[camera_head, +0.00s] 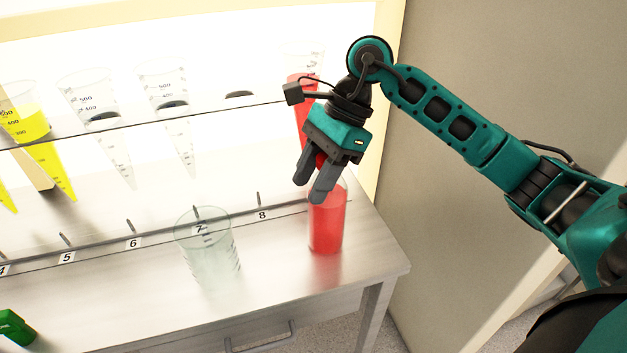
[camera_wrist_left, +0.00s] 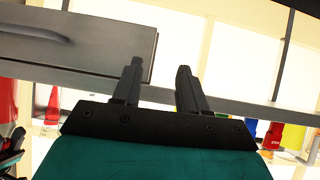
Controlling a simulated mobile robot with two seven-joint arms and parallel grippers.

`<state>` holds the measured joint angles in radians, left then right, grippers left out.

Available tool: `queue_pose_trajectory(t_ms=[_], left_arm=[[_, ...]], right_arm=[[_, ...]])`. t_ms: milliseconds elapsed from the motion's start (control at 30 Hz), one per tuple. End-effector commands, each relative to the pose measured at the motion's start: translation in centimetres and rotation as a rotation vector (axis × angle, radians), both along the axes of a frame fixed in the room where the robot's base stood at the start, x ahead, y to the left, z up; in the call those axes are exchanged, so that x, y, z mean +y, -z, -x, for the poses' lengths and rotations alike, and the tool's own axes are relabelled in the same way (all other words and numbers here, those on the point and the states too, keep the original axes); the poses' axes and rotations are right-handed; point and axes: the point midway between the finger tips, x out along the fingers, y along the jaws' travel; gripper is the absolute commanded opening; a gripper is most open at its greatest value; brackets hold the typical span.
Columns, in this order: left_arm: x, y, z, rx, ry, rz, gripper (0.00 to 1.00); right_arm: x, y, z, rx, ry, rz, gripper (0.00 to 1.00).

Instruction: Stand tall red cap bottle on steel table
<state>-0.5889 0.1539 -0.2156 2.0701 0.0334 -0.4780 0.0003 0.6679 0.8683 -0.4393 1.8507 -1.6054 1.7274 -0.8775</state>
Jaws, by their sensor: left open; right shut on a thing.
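My right gripper (camera_head: 313,183) reaches down over the right end of the steel table (camera_head: 150,310). It is shut on a red piece that shows between its fingers, which looks like the cap of the tall red cap bottle. A clear-walled vessel with red contents (camera_head: 327,225) is upright right under the fingers; I cannot tell whether it is the held bottle's body or a separate beaker. Its base looks at the table top. The fingers hide part of its upper end. My left gripper (camera_wrist_left: 156,82) is open and empty in the left wrist view.
An empty clear beaker (camera_head: 207,255) stands left of the red vessel. A rail with number tags (camera_head: 133,243) crosses the table. Behind it, a glass shelf holds cone-shaped vessels, one with yellow liquid (camera_head: 47,160). A green object (camera_head: 14,327) sits at the lower left.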

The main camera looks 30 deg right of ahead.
Motion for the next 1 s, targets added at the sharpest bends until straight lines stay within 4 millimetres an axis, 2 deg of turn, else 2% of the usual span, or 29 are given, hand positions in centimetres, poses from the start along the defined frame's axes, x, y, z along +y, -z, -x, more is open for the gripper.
queue_pose_trajectory(t_ms=[400, 433, 700, 1000], left_arm=[[0.01, 0.78, 0.26, 0.007, -0.001, 0.0, 0.43], [0.0, 0.69, 0.27, 0.007, -0.001, 0.0, 0.43], [-0.07, 0.6, 0.24, 0.007, -0.003, 0.003, 0.43], [-0.09, 0.09, 0.22, 0.007, -0.004, 0.005, 0.43]], right_arm=[[-0.02, 0.75, -0.07, -0.004, 0.0, -0.001, 0.0], [-0.03, 0.74, -0.03, -0.002, 0.0, 0.0, 0.44], [-0.02, 0.69, -0.02, -0.001, 0.0, 0.0, 0.68], [-0.01, 0.22, -0.02, -0.001, 0.0, -0.001, 0.68]])
